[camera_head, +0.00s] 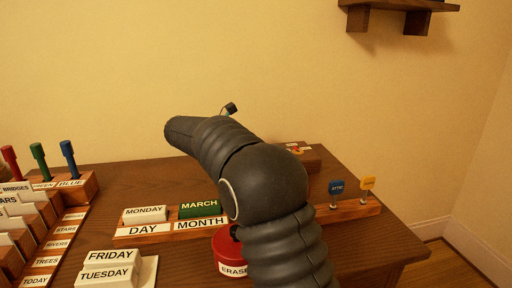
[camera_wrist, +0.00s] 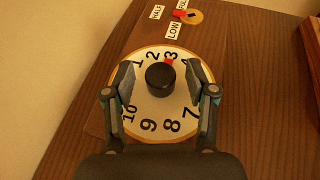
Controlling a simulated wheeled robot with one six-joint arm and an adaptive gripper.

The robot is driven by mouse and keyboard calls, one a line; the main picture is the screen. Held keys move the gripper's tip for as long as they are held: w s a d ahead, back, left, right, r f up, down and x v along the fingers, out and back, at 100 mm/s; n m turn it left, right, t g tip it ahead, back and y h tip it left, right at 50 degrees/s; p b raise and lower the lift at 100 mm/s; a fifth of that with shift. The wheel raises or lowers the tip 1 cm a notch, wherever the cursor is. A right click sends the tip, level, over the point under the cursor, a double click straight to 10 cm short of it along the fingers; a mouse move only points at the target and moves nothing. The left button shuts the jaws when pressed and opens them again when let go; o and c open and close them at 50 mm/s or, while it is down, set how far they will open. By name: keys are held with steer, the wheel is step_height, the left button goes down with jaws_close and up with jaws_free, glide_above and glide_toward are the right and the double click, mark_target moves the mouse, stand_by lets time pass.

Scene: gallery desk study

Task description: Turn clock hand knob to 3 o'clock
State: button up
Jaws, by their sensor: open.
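The clock dial (camera_wrist: 150,107) is a round white face with black numerals and a tan rim, seen in the wrist view. Its black round knob (camera_wrist: 160,79) stands at the centre. A small red pointer (camera_wrist: 169,61) shows at the knob's edge, at the numeral 3. My gripper (camera_wrist: 163,84) is open, with one finger on each side of the knob and a visible gap to it on both sides.
A yellow dial (camera_wrist: 192,16) with a red pointer and LOW and HALF labels lies beyond the clock. On the desk (camera_head: 365,239) stand a DAY and MONTH rack (camera_head: 128,234), a red ERASE tin (camera_head: 228,252), FRIDAY and TUESDAY blocks, and card trays at left. A wall shelf (camera_head: 395,5) hangs above.

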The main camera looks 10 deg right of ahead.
steer(key=v, duration=1)
steer(key=shift+a, duration=0.35)
steer(key=shift+s+r, duration=0.1)
